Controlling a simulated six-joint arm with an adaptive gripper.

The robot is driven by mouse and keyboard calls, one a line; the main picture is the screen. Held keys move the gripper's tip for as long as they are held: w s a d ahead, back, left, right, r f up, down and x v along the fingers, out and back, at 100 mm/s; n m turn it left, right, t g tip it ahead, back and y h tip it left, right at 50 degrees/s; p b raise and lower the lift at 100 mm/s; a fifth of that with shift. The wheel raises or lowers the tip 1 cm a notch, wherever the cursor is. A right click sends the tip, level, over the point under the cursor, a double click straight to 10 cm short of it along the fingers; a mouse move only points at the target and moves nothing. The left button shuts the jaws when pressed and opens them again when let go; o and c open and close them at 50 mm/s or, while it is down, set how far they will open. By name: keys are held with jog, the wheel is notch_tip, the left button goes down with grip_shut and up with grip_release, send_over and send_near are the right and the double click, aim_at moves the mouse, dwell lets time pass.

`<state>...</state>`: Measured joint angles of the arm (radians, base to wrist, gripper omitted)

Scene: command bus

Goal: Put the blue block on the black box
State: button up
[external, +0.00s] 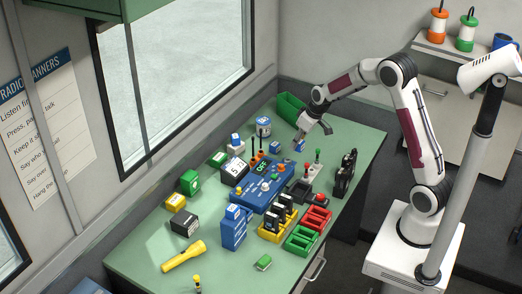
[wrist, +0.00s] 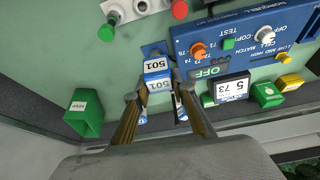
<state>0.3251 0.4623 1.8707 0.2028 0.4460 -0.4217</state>
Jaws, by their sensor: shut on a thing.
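The blue block (external: 299,146), with white faces marked 501 in the wrist view (wrist: 158,78), is between the fingertips of my gripper (wrist: 156,94). My gripper (external: 310,132) points down over the far end of the green table and is shut on the block. The block is at or just above the tabletop; I cannot tell if it touches. A black box (external: 185,222) with a pale label lies on the left side of the table, well away from my gripper. Other dark items are in view, including a black box with numbers (external: 234,169).
A blue control panel (external: 262,192) with knobs fills the table's middle, between my gripper and the labelled black box. A green bin (external: 290,107) stands behind my gripper. Bare table shows at front left.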

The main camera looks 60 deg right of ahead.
jog(key=s+a+n, duration=0.1)
jog(key=s+a, duration=0.2)
jog(key=a, duration=1.3)
jog(key=n+y, duration=0.2)
jog(key=n, duration=0.2)
send_over(183, 221)
jog(key=s+d, duration=0.2)
jog(key=shift+w+a+r, duration=0.1)
jog(key=shift+w+r, duration=0.15)
jog(key=shift+a, duration=0.6)
jog(key=shift+f, duration=0.1)
jog(key=shift+f, duration=2.5)
jog(key=shift+f, duration=0.1)
